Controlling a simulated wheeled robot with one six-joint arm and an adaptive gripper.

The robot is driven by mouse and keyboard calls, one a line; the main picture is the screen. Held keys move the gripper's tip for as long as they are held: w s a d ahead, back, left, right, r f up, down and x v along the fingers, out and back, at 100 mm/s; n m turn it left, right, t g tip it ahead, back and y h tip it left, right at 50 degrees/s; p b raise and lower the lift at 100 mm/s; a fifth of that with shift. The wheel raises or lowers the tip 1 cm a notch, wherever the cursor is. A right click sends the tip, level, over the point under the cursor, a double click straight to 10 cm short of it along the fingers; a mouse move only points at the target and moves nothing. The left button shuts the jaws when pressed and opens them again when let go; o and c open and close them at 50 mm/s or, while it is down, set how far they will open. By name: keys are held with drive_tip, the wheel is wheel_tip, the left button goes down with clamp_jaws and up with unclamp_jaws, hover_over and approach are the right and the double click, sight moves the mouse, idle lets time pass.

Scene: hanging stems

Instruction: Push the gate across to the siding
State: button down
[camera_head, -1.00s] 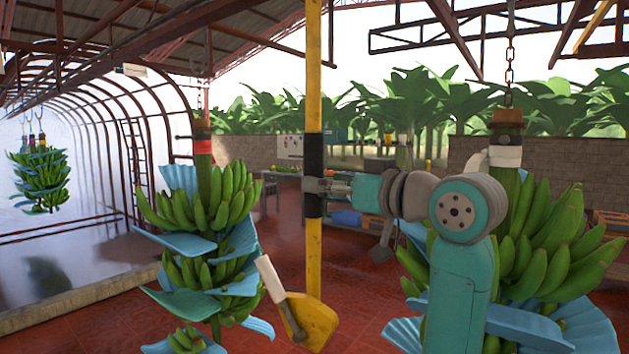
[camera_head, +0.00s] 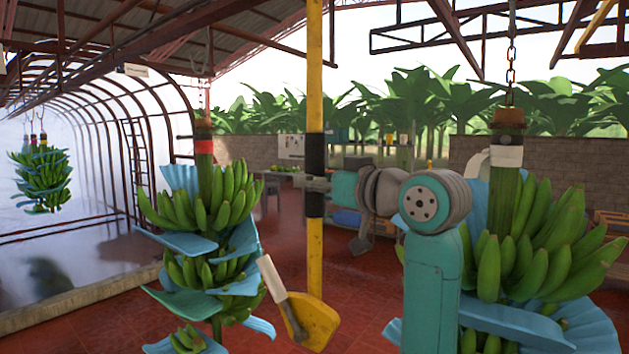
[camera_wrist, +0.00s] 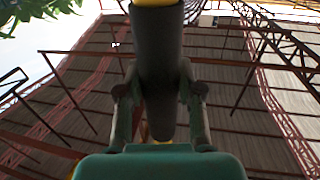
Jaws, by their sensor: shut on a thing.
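A yellow pole (camera_head: 315,262) hangs upright in the middle of the head view, with a black sleeve (camera_head: 315,153) around it. It looks like the gate's handle; I cannot make out the gate itself. My gripper (camera_head: 316,186) is shut on the black sleeve, coming from the right. In the wrist view the dark sleeve (camera_wrist: 158,50) runs between the two fingers of my gripper (camera_wrist: 160,95), with a little yellow at its top. The pole's upper end runs out of the head view, so what it joins is hidden.
A banana stem (camera_head: 205,200) with blue sheets hangs left of the pole. Another stem (camera_head: 535,235) hangs at right, close behind my arm. A yellow holder (camera_head: 315,322) with a white-handled tool (camera_head: 271,277) is at the pole's foot. A farther stem (camera_head: 40,175) hangs at left.

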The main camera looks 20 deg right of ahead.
drive_tip(key=w+d, duration=0.8)
drive_tip(key=d, duration=0.3)
drive_tip(key=shift+w+d, duration=0.2)
drive_tip(key=shift+d, duration=0.2)
drive_tip(key=c, duration=0.7)
unclamp_jaws()
drive_tip(key=shift+a, duration=0.15)
drive_tip(key=v, duration=1.2)
